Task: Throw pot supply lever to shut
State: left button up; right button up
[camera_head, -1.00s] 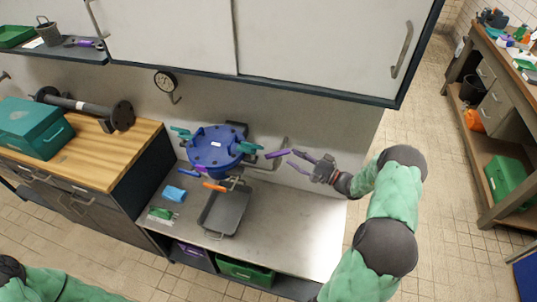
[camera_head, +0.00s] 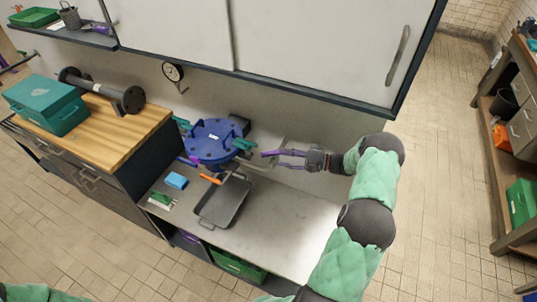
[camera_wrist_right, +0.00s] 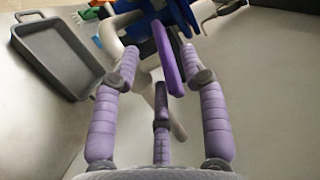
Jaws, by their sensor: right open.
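A blue lidded pot (camera_head: 212,141) with teal handles stands on the grey counter. A purple lever (camera_head: 270,153) sticks out on a pale pipe to the pot's right. An orange lever (camera_head: 211,179) is at the pot's front. No readable label shows which is the supply lever. My right gripper (camera_head: 284,158) is open at the purple lever's free end. In the right wrist view the purple lever (camera_wrist_right: 167,55) lies between the spread lilac fingertips, with gaps at both sides; I see no grip on it. My left gripper is out of view.
A dark tray (camera_head: 222,202) sits in front of the pot, with a blue block (camera_head: 176,180) to its left. A wall cabinet (camera_head: 320,45) overhangs the counter. The counter (camera_head: 285,215) is clear at the right.

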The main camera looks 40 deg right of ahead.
aim_at(275, 155)
jog(key=shift+x, duration=3.1)
jog(key=shift+f, duration=0.1)
grip_shut()
